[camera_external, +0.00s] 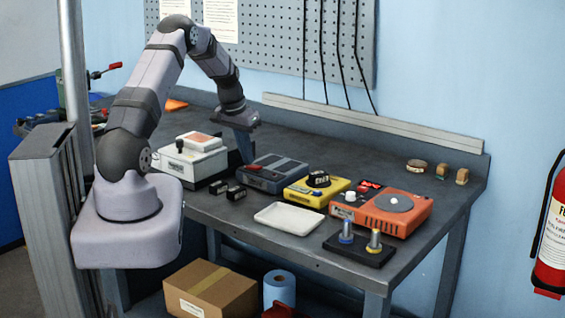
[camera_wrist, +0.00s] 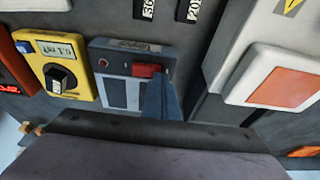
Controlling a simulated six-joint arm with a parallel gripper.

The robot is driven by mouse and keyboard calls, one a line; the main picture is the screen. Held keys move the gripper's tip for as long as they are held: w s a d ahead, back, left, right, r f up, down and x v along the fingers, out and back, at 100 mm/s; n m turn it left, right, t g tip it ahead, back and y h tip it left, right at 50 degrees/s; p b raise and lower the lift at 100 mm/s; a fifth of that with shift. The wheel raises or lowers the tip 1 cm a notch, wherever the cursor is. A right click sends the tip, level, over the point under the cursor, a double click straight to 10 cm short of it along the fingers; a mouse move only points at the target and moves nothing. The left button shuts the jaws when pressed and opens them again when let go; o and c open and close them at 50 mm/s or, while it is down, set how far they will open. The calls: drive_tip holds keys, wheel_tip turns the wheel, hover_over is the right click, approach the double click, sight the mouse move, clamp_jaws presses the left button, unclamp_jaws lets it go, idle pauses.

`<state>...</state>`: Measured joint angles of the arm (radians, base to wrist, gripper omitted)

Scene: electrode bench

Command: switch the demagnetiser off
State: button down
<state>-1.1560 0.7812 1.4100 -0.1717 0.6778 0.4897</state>
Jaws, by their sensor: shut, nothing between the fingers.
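The blue-grey box, which I take to be the demagnetiser (camera_external: 273,172), stands on the bench between a white unit and a yellow meter. In the wrist view the box (camera_wrist: 114,76) shows a red rocker switch (camera_wrist: 145,70), a small dark-red round spot and two pale panels on top. My gripper (camera_external: 248,161) points down over the box's left end in the external view. In the wrist view my gripper (camera_wrist: 158,76) is shut and empty, its tip at the rocker's right end, hiding part of the box. I cannot tell whether it touches, nor the switch's position.
The white unit (camera_external: 192,160) with a black-knobbed lever and orange pad stands close left. The yellow meter (camera_external: 316,192) and orange stirrer-like unit (camera_external: 381,212) stand right. Two small black blocks (camera_external: 227,190) and a white tray (camera_external: 288,217) lie in front.

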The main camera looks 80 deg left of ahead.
sight(247, 168)
wheel_tip(247, 168, up, 6)
drive_tip(key=p, duration=0.4)
idle(0.4)
idle(0.4)
